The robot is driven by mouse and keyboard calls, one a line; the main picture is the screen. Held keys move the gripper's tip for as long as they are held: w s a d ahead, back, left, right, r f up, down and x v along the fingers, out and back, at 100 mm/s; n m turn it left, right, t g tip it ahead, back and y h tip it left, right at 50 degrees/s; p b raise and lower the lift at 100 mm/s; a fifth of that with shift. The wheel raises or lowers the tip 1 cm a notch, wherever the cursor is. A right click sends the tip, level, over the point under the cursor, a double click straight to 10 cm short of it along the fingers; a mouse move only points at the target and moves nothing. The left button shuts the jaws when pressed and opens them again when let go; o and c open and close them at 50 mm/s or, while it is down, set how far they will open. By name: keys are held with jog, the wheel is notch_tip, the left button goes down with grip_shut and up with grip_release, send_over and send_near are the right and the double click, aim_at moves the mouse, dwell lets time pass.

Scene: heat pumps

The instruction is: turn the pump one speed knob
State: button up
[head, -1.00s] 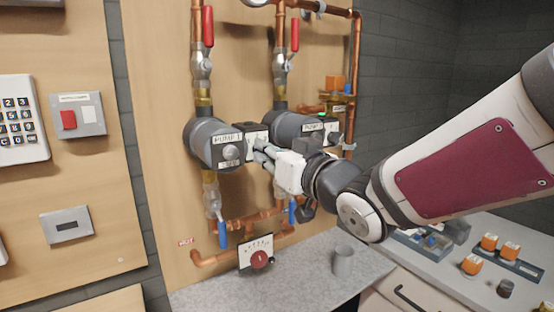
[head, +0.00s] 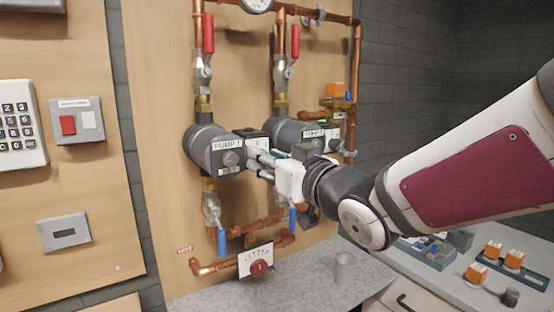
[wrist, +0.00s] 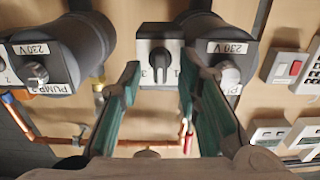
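The speed switch box of pump one (head: 251,134) is a small black box with a pale face beside the pump. In the wrist view its black pointer knob (wrist: 159,64) sits between numbered marks, and the picture is upside down. Pump one (head: 205,145) is a dark grey cylinder with a round silver knob (head: 231,159) on its labelled front. My gripper (head: 256,159) is in front of the switch box and partly hides it. In the wrist view my gripper (wrist: 158,72) is open, its green-padded fingers on either side of the knob. I cannot tell whether they touch it.
Pump two (head: 287,131) stands to the right, close to my wrist. Copper pipes (head: 270,222) and blue-handled valves (head: 222,240) lie below. A grey cup (head: 344,269) stands on the counter (head: 300,285).

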jog(key=v, duration=0.7)
jog(key=shift+s+d, duration=0.15)
jog(key=shift+s, duration=0.1)
jog(key=s+d+f+m+g+h, duration=0.1)
jog(key=d+f+m+h, duration=0.25)
jog(key=d+h, duration=0.45)
jog(key=s+d+f+m+g, duration=0.1)
jog(key=s+d+f+g, duration=0.2)
jog(key=s, duration=0.4)
jog(key=s+d+f+m+g+h+p, duration=0.1)
jog(key=s+d+f+g, duration=0.2)
jog(key=s, duration=0.4)
jog(key=s+d+f+m+g+h, duration=0.1)
jog(key=s+d+f+g, duration=0.2)
jog(key=s, duration=0.4)
jog(key=shift+s+d+f+g+p, duration=0.3)
jog(key=shift+d+f+g+p, duration=0.1)
jog(key=shift+d+f, duration=0.15)
